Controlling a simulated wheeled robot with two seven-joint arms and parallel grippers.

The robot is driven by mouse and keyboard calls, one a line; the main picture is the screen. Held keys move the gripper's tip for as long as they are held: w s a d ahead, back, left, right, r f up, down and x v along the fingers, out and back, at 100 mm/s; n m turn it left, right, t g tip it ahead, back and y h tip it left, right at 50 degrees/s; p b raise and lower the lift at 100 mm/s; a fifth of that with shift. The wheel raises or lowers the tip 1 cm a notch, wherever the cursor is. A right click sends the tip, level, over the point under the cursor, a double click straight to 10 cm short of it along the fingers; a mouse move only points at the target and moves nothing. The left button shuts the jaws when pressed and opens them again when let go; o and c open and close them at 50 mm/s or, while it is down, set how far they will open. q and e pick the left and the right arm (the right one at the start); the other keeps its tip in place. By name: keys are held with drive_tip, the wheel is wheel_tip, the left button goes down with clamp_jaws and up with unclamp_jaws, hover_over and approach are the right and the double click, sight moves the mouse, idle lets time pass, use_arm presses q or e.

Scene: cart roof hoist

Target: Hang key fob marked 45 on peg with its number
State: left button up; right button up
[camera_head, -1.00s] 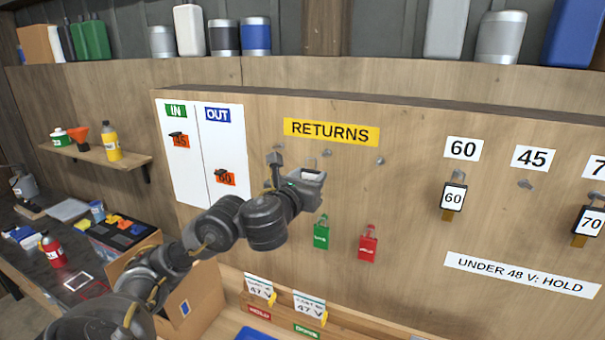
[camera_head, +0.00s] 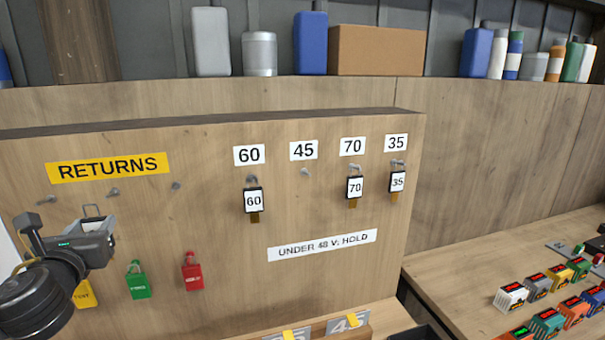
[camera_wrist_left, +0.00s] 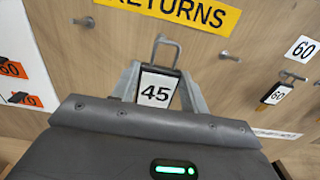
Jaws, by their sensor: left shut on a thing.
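The key fob marked 45 (camera_wrist_left: 157,88) is a white-faced fob with a dark frame and a wire loop on top. It is upright between the fingers of my left gripper (camera_wrist_left: 158,90), which is shut on it. In the head view my left gripper (camera_head: 98,232) is at the lower left, in front of the board below the RETURNS sign. The fob's loop shows above the fingers, between two return pegs and apparently off both. The peg under the 45 label (camera_head: 305,172) is bare, to the right of the gripper. My right gripper is not in view.
Fobs 60 (camera_head: 253,200), 70 (camera_head: 355,187) and 35 (camera_head: 397,182) hang under their labels, on both sides of the bare peg. Green (camera_head: 137,281) and red (camera_head: 193,272) tags hang below the return pegs. Several coloured blocks stand on the right bench.

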use_arm(q)
drive_tip(key=shift+w+d+r+m+h, duration=0.25)
drive_tip(key=shift+d+r+m+h, duration=0.15)
drive_tip(key=shift+d, duration=0.25)
drive_tip(key=s+d+f+m+g+h+b, duration=0.1)
drive_tip(key=s+d+f+m+h+b, duration=0.1)
drive_tip(key=d+f+m+h+b, duration=0.9)
drive_tip(key=s+d+f+n+b, duration=0.1)
drive_tip(key=s+d+f, duration=0.1)
drive_tip(key=f, duration=0.6)
drive_tip(key=s+d+f+h+b, duration=0.1)
drive_tip(key=s+d+f, duration=0.1)
drive_tip(key=f, duration=0.7)
drive_tip(key=s+d+f+n+h+b, duration=0.1)
drive_tip(key=s+d+f, duration=0.1)
drive_tip(key=f, duration=0.7)
drive_tip(key=shift+s+n, duration=0.3)
drive_tip(key=shift+s, duration=0.4)
drive_tip(key=shift+d, duration=0.1)
